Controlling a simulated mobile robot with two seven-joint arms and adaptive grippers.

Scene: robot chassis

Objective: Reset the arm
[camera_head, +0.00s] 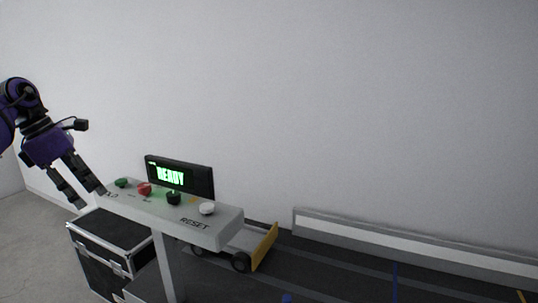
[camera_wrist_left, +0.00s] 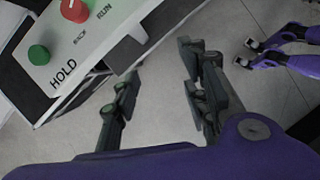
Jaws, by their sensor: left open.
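My left gripper (camera_head: 88,198) comes in from the left in the head view. It is open and empty, with its fingers pointing down beside the left end of the control panel (camera_head: 226,229). In the left wrist view its two dark fingers (camera_wrist_left: 158,65) are spread apart over bare floor. The panel has a green button (camera_head: 122,182), a red button (camera_head: 144,188), a black knob (camera_head: 173,198) and a white button (camera_head: 207,208) by the word RESET. The left wrist view shows the green button (camera_wrist_left: 39,54) by HOLD. My right gripper is not seen.
A small screen (camera_head: 180,177) reading READY stands behind the panel. A black case (camera_head: 100,262) with metal edges is below its left end. A cart with a yellow end plate (camera_head: 265,248) stands behind on the dark floor. A low rail (camera_head: 400,247) runs along the wall.

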